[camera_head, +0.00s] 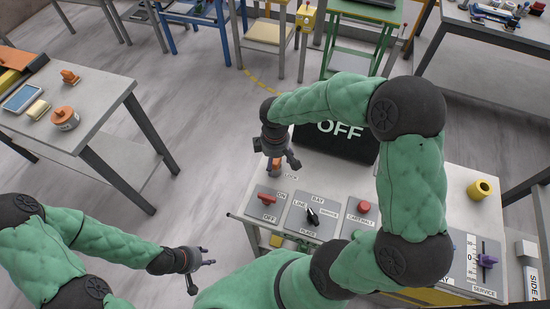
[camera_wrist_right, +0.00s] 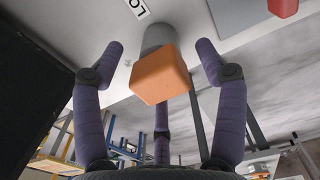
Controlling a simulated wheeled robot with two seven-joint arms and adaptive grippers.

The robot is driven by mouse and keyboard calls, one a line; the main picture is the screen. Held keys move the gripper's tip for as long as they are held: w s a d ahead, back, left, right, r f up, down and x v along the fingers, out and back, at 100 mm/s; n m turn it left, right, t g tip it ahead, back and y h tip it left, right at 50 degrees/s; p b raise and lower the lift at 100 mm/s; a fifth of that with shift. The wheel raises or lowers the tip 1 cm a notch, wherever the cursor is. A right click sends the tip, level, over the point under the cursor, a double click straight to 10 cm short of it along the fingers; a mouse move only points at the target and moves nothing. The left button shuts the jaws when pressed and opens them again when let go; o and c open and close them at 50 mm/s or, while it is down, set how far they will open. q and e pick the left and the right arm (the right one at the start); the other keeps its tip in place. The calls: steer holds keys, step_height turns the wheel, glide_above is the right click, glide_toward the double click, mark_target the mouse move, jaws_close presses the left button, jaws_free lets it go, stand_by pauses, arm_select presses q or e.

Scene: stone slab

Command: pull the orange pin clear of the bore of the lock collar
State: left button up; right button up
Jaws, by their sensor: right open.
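The orange pin (camera_wrist_right: 160,78) shows its block-shaped head large in the right wrist view. It sits at the grey lock collar (camera_wrist_right: 157,38), which is fixed to the pale panel; the shaft and the bore are hidden. My right gripper (camera_wrist_right: 165,70) is open, its dark fingers spread on either side of the pin head with gaps visible. In the head view my right gripper (camera_head: 281,167) is over the panel's back left corner, by the LOCK label, with a bit of the orange pin (camera_head: 276,163) showing. My left gripper (camera_head: 204,276) has its fingers apart and is empty, left of the panel.
The panel (camera_head: 246,209) carries a red ON/OFF switch (camera_head: 267,199), a black selector knob (camera_head: 312,216) and a red button (camera_head: 364,207). A dark OFF display (camera_head: 335,147) stands close to the right of my right gripper. A yellow cylinder (camera_head: 480,189) stands at the right.

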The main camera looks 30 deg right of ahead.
steer(key=c, duration=1.4)
steer(key=o, duration=1.4)
steer(key=shift+r, duration=0.1)
step_height(320, 180, up, 11)
steer(key=shift+f+p, duration=0.15)
steer(key=shift+p, duration=1.05)
